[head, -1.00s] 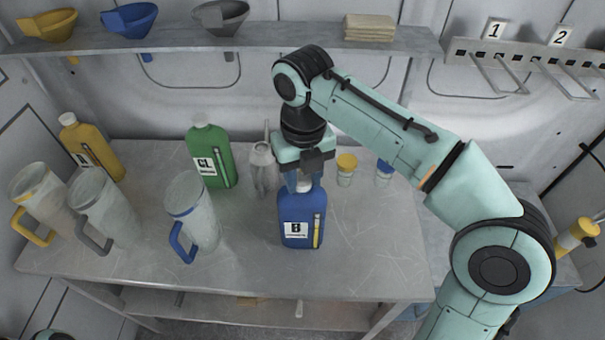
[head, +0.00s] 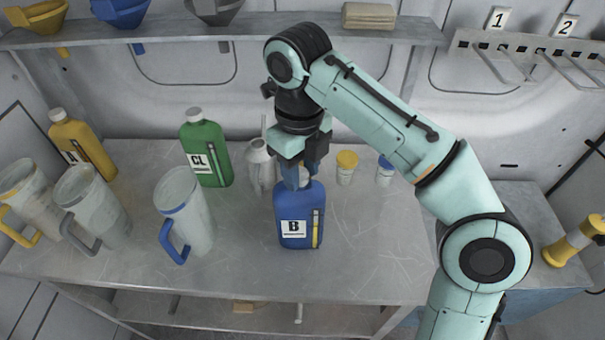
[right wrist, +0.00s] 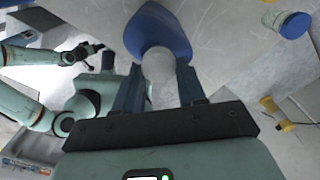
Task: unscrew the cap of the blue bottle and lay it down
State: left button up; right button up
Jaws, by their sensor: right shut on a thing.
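The blue bottle (head: 299,220), labelled B, stands upright on the metal table. Its white cap (head: 304,177) is partly hidden by the fingers. My right gripper (head: 298,182) points down from above and is shut on the cap, which is still at the bottle's neck. In the right wrist view the cap (right wrist: 158,66) sits between the two blue fingers (right wrist: 158,88), with the blue bottle (right wrist: 158,32) beyond it. My left gripper (right wrist: 84,53) shows small and dark in the right wrist view; its jaw state is unclear.
A green bottle (head: 207,152), a yellow bottle (head: 85,145) and clear pitchers (head: 188,212) stand to the left. A grey-white container (head: 260,165) and yellow-lidded (head: 346,168) and blue-lidded jars (head: 385,172) stand behind. The table's right front (head: 375,245) is clear.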

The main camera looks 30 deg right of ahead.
pick_arm(q)
jog(key=shift+s+f+b, duration=0.25)
jog(key=shift+f+b, duration=0.3)
jog(key=shift+f, duration=0.3)
pick_arm(e)
jog(key=shift+d+f, duration=0.1)
jog(key=shift+f, duration=0.15)
pick_arm(q)
jog(key=shift+r, duration=0.15)
pick_arm(e)
jog(key=shift+n, duration=0.3)
jog(key=shift+w+d+r+n+p, duration=0.15)
jog(key=shift+n+p, duration=0.45)
jog(key=shift+p, duration=0.55)
jog(key=n+p, duration=0.2)
jog(key=p, duration=0.1)
jog(key=shift+p, duration=0.3)
jog(key=shift+n+p, duration=0.9)
jog(key=shift+p, duration=0.65)
pick_arm(q)
jog(key=w+r, duration=0.6)
jog(key=r, duration=0.4)
jog(key=shift+r+t, duration=0.2)
jog(key=shift+t, duration=0.1)
pick_arm(e)
jog(key=o, duration=1.4)
